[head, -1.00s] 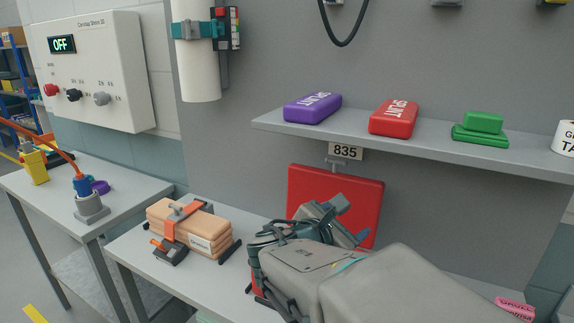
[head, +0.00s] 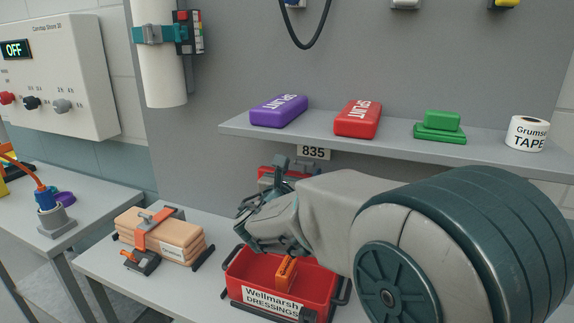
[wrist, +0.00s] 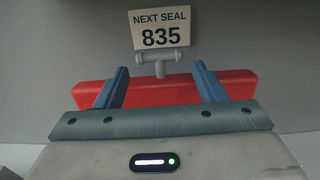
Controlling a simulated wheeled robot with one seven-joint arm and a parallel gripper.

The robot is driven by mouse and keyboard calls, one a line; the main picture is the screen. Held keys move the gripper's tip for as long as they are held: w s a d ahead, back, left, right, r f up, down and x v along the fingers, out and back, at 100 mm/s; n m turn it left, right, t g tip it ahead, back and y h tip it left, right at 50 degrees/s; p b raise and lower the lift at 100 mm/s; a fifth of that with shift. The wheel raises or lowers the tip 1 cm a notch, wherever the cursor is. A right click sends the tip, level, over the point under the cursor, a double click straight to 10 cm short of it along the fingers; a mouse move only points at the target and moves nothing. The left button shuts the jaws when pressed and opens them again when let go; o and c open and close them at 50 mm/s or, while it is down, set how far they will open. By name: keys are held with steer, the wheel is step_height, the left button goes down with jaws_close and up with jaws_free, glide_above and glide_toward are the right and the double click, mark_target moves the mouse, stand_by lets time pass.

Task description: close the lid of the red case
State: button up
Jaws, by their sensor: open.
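The red case (head: 234,272) sits open on the bench, with its label "Wellmarsh DRESSINGS" on the front. Its red lid (head: 268,171) stands up at the back, mostly hidden by my arm; it also shows in the wrist view (wrist: 160,92). My gripper (head: 293,164) is open and empty, in front of the lid's upper part. In the wrist view its two fingers (wrist: 160,72) are spread and point toward the wall, with the lid's upper edge between and beyond them. Contact with the lid cannot be told.
A shelf (head: 380,147) holding splint packs (head: 358,118), green boxes and tape overhangs the lid. A peg under the 835 tag (head: 313,153) is on the wall behind. A strapped tan bundle (head: 165,238) lies left of the case.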

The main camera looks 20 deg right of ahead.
mark_target(304, 168)
steer(key=shift+x, duration=2.1)
steer(key=c, duration=1.2)
steer(key=shift+s, duration=0.1)
steer(key=shift+f, duration=0.1)
